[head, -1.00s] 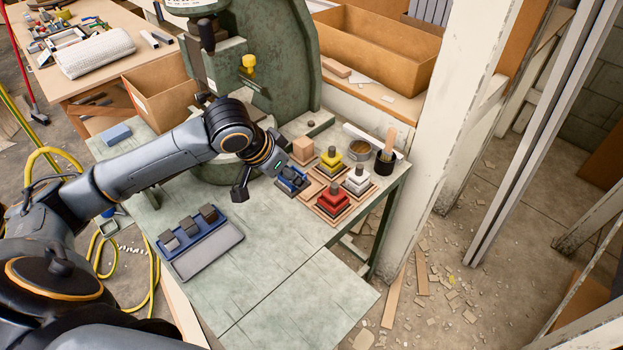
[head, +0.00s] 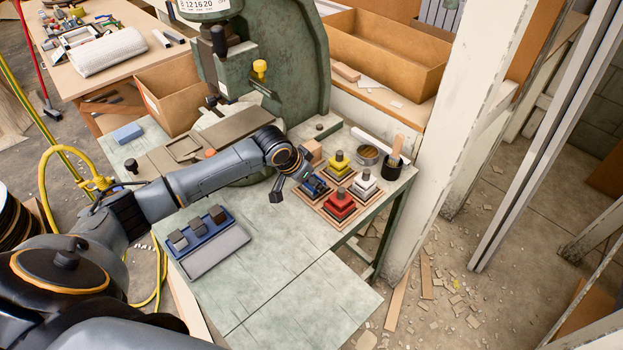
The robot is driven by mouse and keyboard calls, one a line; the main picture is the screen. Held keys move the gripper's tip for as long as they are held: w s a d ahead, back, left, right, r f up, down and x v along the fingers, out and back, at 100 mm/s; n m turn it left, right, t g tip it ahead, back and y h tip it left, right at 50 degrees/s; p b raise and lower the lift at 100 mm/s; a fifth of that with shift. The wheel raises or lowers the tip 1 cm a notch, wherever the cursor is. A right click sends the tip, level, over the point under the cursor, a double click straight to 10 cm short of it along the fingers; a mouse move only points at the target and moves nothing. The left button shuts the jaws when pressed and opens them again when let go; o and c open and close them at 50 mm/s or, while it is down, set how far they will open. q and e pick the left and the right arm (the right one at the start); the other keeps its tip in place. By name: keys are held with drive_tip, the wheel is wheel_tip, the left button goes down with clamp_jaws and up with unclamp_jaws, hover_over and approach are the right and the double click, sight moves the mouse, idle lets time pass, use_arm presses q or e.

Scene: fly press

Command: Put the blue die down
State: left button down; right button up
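The blue die (head: 317,186) is at the left corner of the wooden die board (head: 322,214), beside the red die (head: 341,202) and the yellow die (head: 339,162). The white die (head: 365,182) stands at the board's right. My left gripper (head: 294,181) reaches in from the left and is shut on the blue die, low over the board. The grip itself is partly hidden by the fingers, and I cannot tell whether the die touches the board. My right gripper is not in view.
The green fly press (head: 297,70) stands behind my arm. A blue rack (head: 202,232) with grey blocks and a grey tray (head: 217,252) lie at the front left. A wooden block (head: 312,150), a round tin (head: 368,154) and a black cup (head: 391,163) stand behind the dies. The front bench is clear.

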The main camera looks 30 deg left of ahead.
use_arm(q)
drive_tip(key=c, duration=0.7)
unclamp_jaws()
drive_tip(key=shift+f, duration=0.1)
drive_tip(key=v, duration=1.2)
drive_tip(key=shift+s+d, duration=0.1)
